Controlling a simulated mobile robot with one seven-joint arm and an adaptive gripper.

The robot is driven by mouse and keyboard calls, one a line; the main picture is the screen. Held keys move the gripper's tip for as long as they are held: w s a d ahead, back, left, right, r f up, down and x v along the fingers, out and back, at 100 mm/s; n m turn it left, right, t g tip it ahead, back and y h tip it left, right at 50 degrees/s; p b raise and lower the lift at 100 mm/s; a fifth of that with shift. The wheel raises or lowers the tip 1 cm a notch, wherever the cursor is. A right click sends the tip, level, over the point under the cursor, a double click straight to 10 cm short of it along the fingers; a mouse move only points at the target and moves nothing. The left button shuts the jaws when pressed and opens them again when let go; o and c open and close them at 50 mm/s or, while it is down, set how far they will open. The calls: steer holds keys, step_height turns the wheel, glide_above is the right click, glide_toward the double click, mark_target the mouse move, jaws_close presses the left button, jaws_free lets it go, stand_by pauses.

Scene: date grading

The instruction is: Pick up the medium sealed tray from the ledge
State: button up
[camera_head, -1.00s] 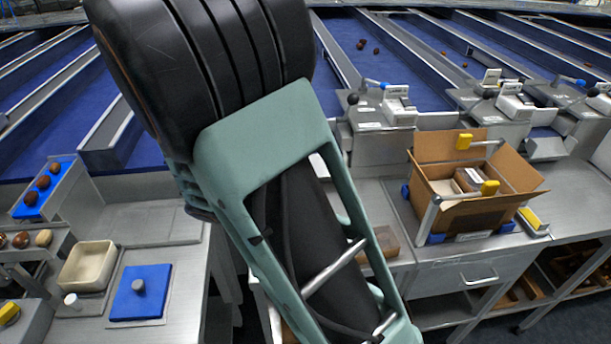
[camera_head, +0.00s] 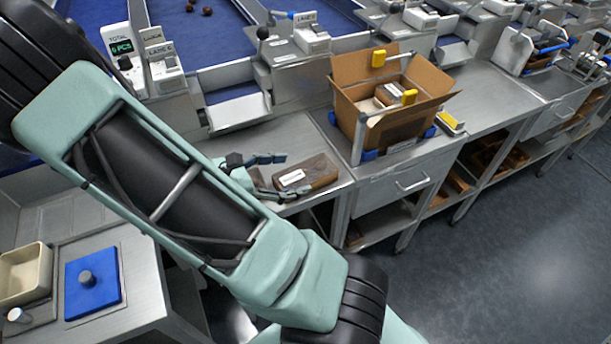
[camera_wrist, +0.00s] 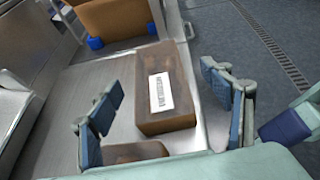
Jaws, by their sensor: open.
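A brown sealed tray with a white label (camera_head: 307,175) lies on the metal ledge (camera_head: 325,142), near its front edge. In the wrist view the tray (camera_wrist: 167,85) lies ahead of my gripper, its long side running away from me. My gripper (camera_head: 270,178) is open and empty beside the tray's left end in the head view. In the wrist view my gripper's blue-padded fingers (camera_wrist: 162,80) stand to either side of the tray's line, with space on both sides. Part of a second brown block (camera_wrist: 136,153) shows nearer my palm; the rest is hidden.
An open cardboard box (camera_head: 395,122) with trays inside stands on the bench right of the ledge. A grey scale unit (camera_head: 300,62) stands behind. A blue pad (camera_head: 92,283) and cream bin (camera_head: 25,273) are at lower left. Floor is free at right.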

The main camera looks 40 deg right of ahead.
mark_target(303, 172)
steer(key=x, duration=0.3)
steer(key=shift+w+d+f, duration=0.15)
steer(key=shift+d+f, duration=0.15)
steer(key=shift+f, duration=0.05)
steer(key=c, duration=1.3)
steer(key=shift+r, duration=0.15)
steer(key=shift+c, duration=0.2)
